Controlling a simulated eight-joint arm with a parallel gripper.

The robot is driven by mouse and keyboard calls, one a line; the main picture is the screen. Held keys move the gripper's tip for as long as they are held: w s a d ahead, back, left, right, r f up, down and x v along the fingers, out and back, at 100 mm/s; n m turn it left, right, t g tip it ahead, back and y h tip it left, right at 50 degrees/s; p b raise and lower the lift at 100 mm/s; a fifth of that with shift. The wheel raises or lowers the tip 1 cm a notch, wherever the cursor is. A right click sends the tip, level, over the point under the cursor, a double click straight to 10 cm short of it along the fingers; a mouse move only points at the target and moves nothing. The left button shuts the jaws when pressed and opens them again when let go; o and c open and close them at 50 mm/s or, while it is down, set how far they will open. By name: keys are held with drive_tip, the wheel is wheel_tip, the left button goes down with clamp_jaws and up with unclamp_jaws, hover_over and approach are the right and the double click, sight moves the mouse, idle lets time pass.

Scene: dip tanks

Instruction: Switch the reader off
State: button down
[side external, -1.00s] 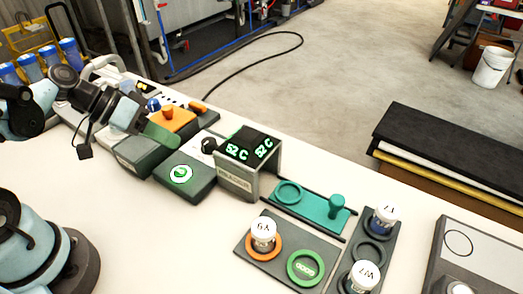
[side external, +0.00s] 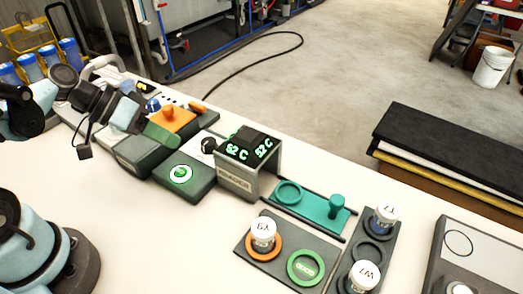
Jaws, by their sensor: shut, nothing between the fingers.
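The reader (side external: 234,182) is a grey box marked READER, with a dark top showing two green readings that look like 62 C. To its left lies a dark pad with a round, green-lit button (side external: 180,174) ringed in white. A black knob (side external: 209,146) sits at the reader's left side. My gripper (side external: 143,122) is at the left, shut and empty, above a grey block with a green top (side external: 162,135). It appears apart from the reader and the lit button. Its fingertips are small, and I cannot tell whether they touch the block.
A teal slide (side external: 312,205) with a knob extends right of the reader. Labelled jars Y9 (side external: 263,236), T7 (side external: 383,220) and W7 (side external: 362,276) stand in front and right. An orange device (side external: 172,119) is behind the green-topped block. White table is clear at front left.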

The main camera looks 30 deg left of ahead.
sight(176, 171)
drive_tip(key=shift+r, duration=0.1)
drive_tip(key=shift+r, duration=1.65)
drive_tip(key=shift+f, duration=4.4)
drive_tip(key=shift+f, duration=0.1)
drive_tip(key=shift+f, duration=0.35)
drive_tip(key=shift+r, duration=0.2)
drive_tip(key=shift+r, duration=0.25)
